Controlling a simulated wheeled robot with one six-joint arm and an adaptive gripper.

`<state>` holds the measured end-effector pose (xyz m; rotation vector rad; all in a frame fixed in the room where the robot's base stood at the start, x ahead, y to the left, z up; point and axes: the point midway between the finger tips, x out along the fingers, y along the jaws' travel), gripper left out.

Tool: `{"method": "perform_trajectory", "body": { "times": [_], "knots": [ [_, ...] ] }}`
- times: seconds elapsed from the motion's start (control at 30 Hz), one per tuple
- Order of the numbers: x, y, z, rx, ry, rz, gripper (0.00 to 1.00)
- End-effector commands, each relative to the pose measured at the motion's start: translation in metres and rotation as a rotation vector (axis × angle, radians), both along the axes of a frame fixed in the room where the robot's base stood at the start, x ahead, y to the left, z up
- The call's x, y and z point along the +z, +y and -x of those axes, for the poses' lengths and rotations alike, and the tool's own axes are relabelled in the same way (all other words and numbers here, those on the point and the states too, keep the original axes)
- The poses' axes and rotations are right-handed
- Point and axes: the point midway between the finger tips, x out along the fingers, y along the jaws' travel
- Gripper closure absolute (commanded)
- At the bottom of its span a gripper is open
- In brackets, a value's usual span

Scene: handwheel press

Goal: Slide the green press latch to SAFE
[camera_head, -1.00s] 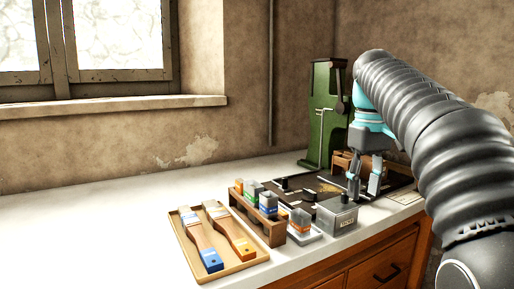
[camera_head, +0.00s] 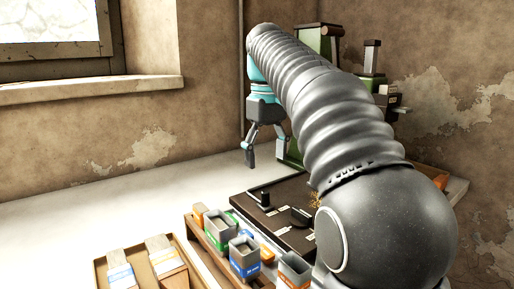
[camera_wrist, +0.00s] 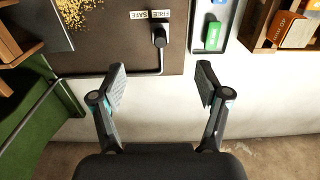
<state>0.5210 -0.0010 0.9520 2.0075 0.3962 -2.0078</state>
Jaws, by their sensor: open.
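A black upright knob (camera_wrist: 160,37) stands on a dark board beside a bent metal rod. Small SAFE (camera_wrist: 139,15) and FREE (camera_wrist: 163,15) labels lie beside it, upside down in the wrist view. The knob is on the FREE side. What looks like the same knob (camera_head: 264,199) shows near the board's left edge in the head view. I cannot make out a green latch. The green press (camera_head: 288,150) is partly hidden behind my arm; green metal (camera_wrist: 30,125) shows at the wrist view's left. My gripper (camera_wrist: 160,80) is open and empty, its fingertips apart from the knob in the picture.
The dark board (camera_head: 240,206) carries another black block (camera_head: 300,215). A wooden rack (camera_head: 200,233) of labelled boxes and a brush tray (camera_head: 105,268) stand in front. A tray (camera_wrist: 232,42) with a green block lies right in the wrist view. The bench is clear at left.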

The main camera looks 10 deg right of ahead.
Motion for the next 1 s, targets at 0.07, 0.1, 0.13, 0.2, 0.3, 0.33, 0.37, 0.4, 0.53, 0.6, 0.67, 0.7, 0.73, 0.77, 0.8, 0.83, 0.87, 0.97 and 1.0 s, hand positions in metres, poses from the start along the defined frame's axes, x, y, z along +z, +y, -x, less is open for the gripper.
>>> {"method": "perform_trajectory", "body": {
  "times": [0.07, 0.1, 0.13, 0.2, 0.3, 0.33, 0.37, 0.4, 0.53, 0.6, 0.67, 0.7, 0.73, 0.77, 0.8, 0.83, 0.87, 0.97, 1.0],
  "knots": [
    [-0.007, 0.0, 0.001, 0.0, 0.002, 0.0, 0.25],
    [-0.011, 0.0, 0.001, 0.0, 0.002, 0.0, 0.25],
    [-0.015, 0.0, 0.001, 0.001, 0.003, 0.0, 0.25],
    [-0.028, 0.001, 0.002, 0.001, 0.003, 0.0, 0.25],
    [-0.052, 0.001, 0.002, 0.003, 0.004, 0.0, 0.25],
    [-0.059, 0.001, 0.001, 0.003, 0.002, 0.0, 0.25],
    [-0.066, 0.001, 0.001, 0.003, 0.002, 0.0, 0.25],
    [-0.073, 0.001, 0.001, 0.003, 0.002, 0.0, 0.25],
    [-0.088, 0.001, 0.001, 0.003, 0.001, 0.0, 0.25],
    [-0.093, 0.001, 0.001, 0.003, 0.001, 0.0, 0.25],
    [-0.095, 0.001, 0.001, 0.003, 0.0, 0.0, 0.25],
    [-0.095, 0.001, 0.001, 0.003, 0.0, 0.0, 0.25],
    [-0.096, 0.001, 0.001, 0.003, 0.0, 0.0, 0.25],
    [-0.096, 0.001, 0.001, 0.003, 0.0, 0.0, 0.25],
    [-0.095, 0.001, 0.001, 0.003, 0.0, 0.0, 0.25],
    [-0.095, 0.001, 0.001, 0.003, 0.0, 0.0, 0.25],
    [-0.095, 0.001, 0.0, 0.003, 0.0, 0.0, 0.25],
    [-0.095, 0.001, 0.0, 0.003, 0.0, 0.0, 0.28],
    [-0.095, 0.001, 0.0, 0.003, 0.001, 0.0, 0.38]
  ]
}}
